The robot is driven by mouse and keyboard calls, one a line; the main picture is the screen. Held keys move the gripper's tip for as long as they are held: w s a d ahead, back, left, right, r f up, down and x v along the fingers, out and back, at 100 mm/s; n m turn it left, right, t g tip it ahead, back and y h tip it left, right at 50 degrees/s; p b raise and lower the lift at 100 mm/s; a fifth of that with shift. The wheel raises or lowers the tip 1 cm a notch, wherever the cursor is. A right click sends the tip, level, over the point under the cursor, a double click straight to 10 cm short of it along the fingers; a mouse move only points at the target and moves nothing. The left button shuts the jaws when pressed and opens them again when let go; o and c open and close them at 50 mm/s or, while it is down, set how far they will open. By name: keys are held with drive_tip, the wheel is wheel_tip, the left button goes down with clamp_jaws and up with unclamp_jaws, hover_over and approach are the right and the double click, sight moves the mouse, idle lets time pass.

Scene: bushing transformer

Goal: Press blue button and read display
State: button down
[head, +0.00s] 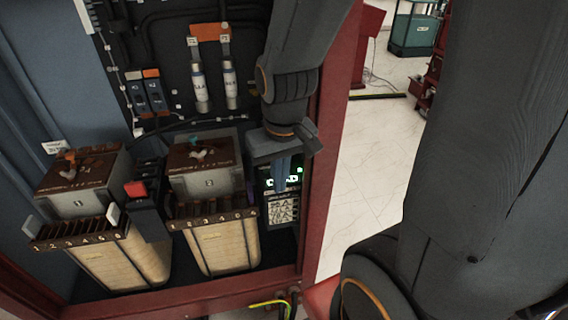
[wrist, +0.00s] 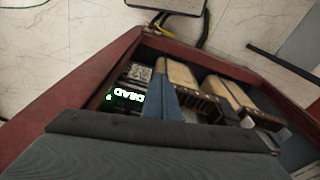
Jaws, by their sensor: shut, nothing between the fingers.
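A small device with a lit display (head: 285,182) stands at the lower right inside the red-framed cabinet. Its glowing white-green characters are partly covered by my gripper in the head view. In the wrist view the display (wrist: 127,96) shows glowing characters that look like "DEAD", turned over, with a green light at its side. My gripper (head: 282,185) is shut and empty, its blue-grey fingers pointing down in front of the device. The fingers also show in the wrist view (wrist: 160,100). I cannot tell whether they touch the device. No blue button can be made out.
Two transformer blocks (head: 205,180) (head: 85,190) with numbered terminals stand left of the device. A black box with a red top (head: 136,189) sits between them. The red cabinet frame (head: 318,190) rises close to my arm's right. Open floor lies beyond it.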

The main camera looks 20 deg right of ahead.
drive_tip(key=w+a+t+p, duration=0.2)
drive_tip(key=w+t+p, duration=0.2)
drive_tip(key=w, duration=1.3)
drive_tip(key=w+d+f+m+h+p, duration=0.1)
drive_tip(key=w+d+f+h+p, duration=0.1)
drive_tip(key=d+h, duration=0.2)
drive_tip(key=w+d+f+m+h+p, duration=0.2)
drive_tip(key=d+h, duration=0.2)
drive_tip(key=d, duration=0.4)
drive_tip(key=shift+d+f+g, duration=0.3)
drive_tip(key=shift+f+g, duration=0.1)
drive_tip(key=shift+f, duration=0.1)
wheel_tip(320, 180, down, 6)
drive_tip(key=b, duration=0.7)
drive_tip(key=shift+w+f+b, duration=0.1)
drive_tip(key=shift+b, duration=0.2)
drive_tip(key=shift+f+b, duration=0.4)
drive_tip(key=shift+f, duration=0.8)
drive_tip(key=shift+f, duration=0.15)
